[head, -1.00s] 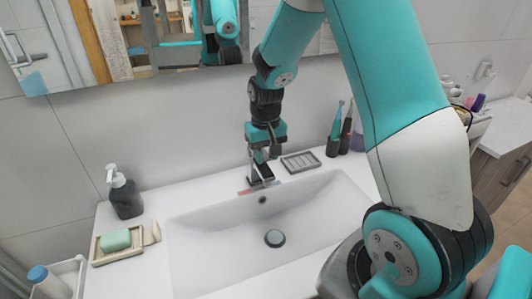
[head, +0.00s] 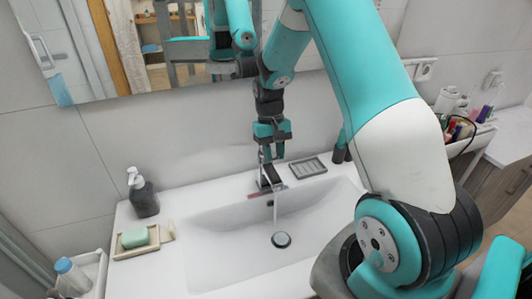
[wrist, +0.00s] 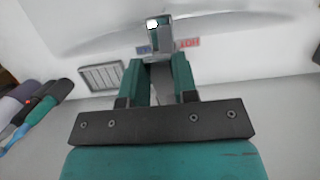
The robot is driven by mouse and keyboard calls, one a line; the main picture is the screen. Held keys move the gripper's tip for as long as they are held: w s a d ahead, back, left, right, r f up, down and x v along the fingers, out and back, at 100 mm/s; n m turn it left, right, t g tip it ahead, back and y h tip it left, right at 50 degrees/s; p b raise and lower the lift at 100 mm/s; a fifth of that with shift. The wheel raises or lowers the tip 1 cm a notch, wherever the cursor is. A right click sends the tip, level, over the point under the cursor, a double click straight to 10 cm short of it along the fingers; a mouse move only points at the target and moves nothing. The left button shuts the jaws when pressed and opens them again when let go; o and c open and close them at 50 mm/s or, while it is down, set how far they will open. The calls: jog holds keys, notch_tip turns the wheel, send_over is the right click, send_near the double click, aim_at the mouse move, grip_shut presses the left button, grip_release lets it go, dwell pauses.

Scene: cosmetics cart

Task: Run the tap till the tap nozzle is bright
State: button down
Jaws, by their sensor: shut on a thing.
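The dark tap (head: 270,176) stands at the back rim of the white basin (head: 215,225). A thin pale stream (head: 275,212) runs from its spout down toward the drain plug (head: 281,240). My gripper (head: 268,152) reaches down from above and is at the top of the tap. In the wrist view the tap (wrist: 160,45) shows between the fingertips of my gripper (wrist: 161,68), which are shut on its handle. A bright white spot shows at the tap's far end there. The fingers hide part of the handle.
A grey soap dish (head: 308,168) lies right of the tap, and dark toothbrush cups (head: 340,153) stand beyond it. A soap dispenser (head: 143,193) and green soap (head: 135,237) on a tray are at the left. A mirror (head: 190,45) hangs behind.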

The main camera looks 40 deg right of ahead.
jog(key=c, duration=0.9)
grip_release()
jog(key=b+v, duration=0.4)
jog(key=v, duration=1.3)
jog(key=shift+d+r, duration=0.1)
jog(key=shift+r, duration=0.15)
jog(key=s+a+n+t+b, duration=0.1)
jog(key=s+a+n, duration=0.25)
jog(key=a, duration=0.55)
jog(key=s+a+n+t+b, duration=0.1)
jog(key=s+a+n, duration=0.3)
jog(key=a, duration=0.5)
jog(key=s+a+f+n+y, duration=0.1)
jog(key=s+a, duration=0.2)
jog(key=s, duration=0.3)
jog(key=s+a+f+n+y+b, duration=0.1)
jog(key=s+a+f, duration=0.1)
jog(key=s+a, duration=0.2)
jog(key=s+a+f+n+y, duration=0.1)
jog(key=s+a, duration=0.3)
jog(key=s, duration=0.4)
jog(key=shift+a+f+n+t+b, duration=0.1)
jog(key=shift+f+n+t+b, duration=0.25)
jog(key=shift+f+t, duration=0.1)
